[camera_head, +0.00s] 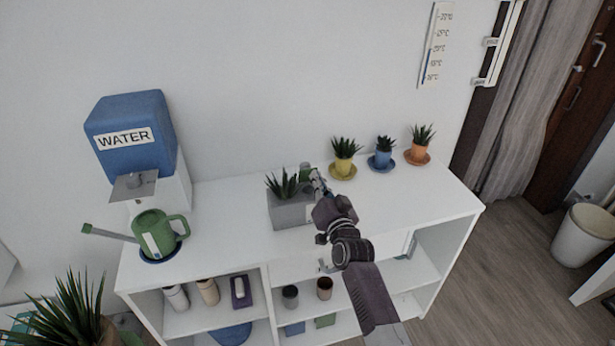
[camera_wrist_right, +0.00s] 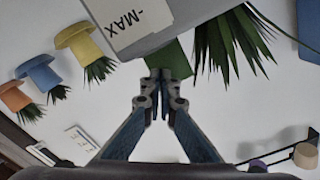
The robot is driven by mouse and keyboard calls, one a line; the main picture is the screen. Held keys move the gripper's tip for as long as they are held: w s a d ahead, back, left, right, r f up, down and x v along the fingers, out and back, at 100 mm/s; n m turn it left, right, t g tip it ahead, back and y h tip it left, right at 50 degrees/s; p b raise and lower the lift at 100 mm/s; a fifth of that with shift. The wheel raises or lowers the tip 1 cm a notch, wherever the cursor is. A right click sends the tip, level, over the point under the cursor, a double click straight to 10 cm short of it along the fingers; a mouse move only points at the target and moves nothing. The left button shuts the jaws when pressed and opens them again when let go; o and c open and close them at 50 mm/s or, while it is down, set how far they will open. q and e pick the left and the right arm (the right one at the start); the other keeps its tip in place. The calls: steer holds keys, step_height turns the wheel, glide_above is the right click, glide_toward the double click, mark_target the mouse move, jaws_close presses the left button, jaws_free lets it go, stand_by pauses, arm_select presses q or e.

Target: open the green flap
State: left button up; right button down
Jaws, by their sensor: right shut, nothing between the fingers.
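The green flap (camera_wrist_right: 178,60) is on the grey planter (camera_wrist_right: 178,38), beside its white "-MAX" label, in the right wrist view. In the head view the green flap (camera_head: 306,169) is a small green patch behind my gripper, and the planter (camera_head: 287,216) stands on the white shelf desk. My right gripper (camera_wrist_right: 160,76) is shut and empty, its fingertips at the flap's edge and overlapping it in the picture. I cannot tell whether they touch it. In the head view my right gripper (camera_head: 316,178) partly hides the planter's right end. My left gripper is not in view.
Spiky plants rise from the planter's left part. Yellow (camera_head: 343,167), blue (camera_head: 382,161) and orange (camera_head: 417,155) pots stand behind and right. A green watering can (camera_head: 155,235) and a blue water tank (camera_head: 130,137) are left. The desk top (camera_head: 225,205) is clear between.

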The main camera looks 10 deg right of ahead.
steer(key=shift+w+b, duration=0.4)
steer(key=shift+w, duration=0.4)
steer(key=shift+s+r+p, duration=0.15)
steer(key=shift+s+p, duration=1)
steer(key=shift+s, duration=0.3)
steer(key=s+p, duration=0.3)
steer(key=s, duration=0.2)
steer(key=shift+s+d, duration=0.15)
